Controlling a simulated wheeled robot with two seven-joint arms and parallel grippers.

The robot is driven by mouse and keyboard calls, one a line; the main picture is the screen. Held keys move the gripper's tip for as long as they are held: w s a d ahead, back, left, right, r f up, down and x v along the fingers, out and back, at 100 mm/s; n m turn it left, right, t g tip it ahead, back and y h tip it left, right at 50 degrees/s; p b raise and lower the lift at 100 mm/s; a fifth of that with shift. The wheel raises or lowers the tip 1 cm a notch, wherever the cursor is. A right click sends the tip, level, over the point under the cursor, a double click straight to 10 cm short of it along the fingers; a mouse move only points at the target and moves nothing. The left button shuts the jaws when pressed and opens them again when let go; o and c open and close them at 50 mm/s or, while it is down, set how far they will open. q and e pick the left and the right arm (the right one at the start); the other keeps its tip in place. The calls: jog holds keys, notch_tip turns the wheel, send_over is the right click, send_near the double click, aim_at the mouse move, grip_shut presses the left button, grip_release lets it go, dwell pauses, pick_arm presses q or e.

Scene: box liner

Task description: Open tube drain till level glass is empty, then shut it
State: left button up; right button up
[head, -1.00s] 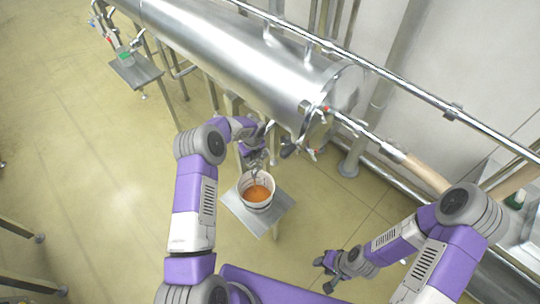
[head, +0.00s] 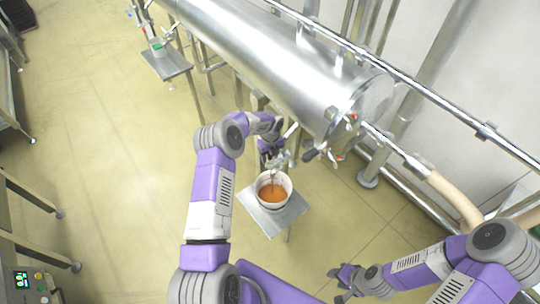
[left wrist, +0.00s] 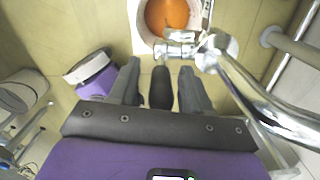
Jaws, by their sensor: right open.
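A shiny steel tank (head: 270,60) lies across the head view. Under its near end, a white bucket (head: 289,181) holding orange liquid (head: 272,193) stands on a small stand; the bucket also shows in the left wrist view (left wrist: 137,35). My left gripper (head: 277,152) is at the drain above the bucket. In the left wrist view its fingers are apart, on either side of the drain valve's black handle (left wrist: 160,88), with narrow gaps beside it. The metal valve (left wrist: 175,50) is just beyond. My right gripper (head: 342,280) is open and empty, low over the floor. The glass's level is unreadable.
Red-handled fittings (head: 352,119) are on the tank's near end. A steel pipe (head: 430,95) and a beige hose (head: 455,200) run at the right. Another stand (head: 170,66) with a green item is at the far left. The floor between is clear.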

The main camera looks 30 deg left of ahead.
pick_arm(q)
notch_tip(320, 180, up, 8)
jog(key=shift+d+f, duration=0.15)
jog(key=shift+f, duration=0.05)
dwell(0.4)
dwell(0.4)
jog(key=s+d+f+n+h+b, duration=0.35)
jog(key=s+d+f+n, duration=0.9)
jog(key=d, duration=0.45)
jog(key=s+d+f+n+b, duration=0.1)
jog(key=s+d+f+n, duration=0.1)
jog(key=s+n, duration=0.5)
jog(key=s+d+f+n+h+b, duration=0.1)
jog(key=s+d+f+n, duration=0.1)
jog(key=s+n, duration=0.6)
jog(key=s, duration=0.2)
jog(key=shift+s+d+f, duration=0.35)
jog(key=shift+c, duration=0.3)
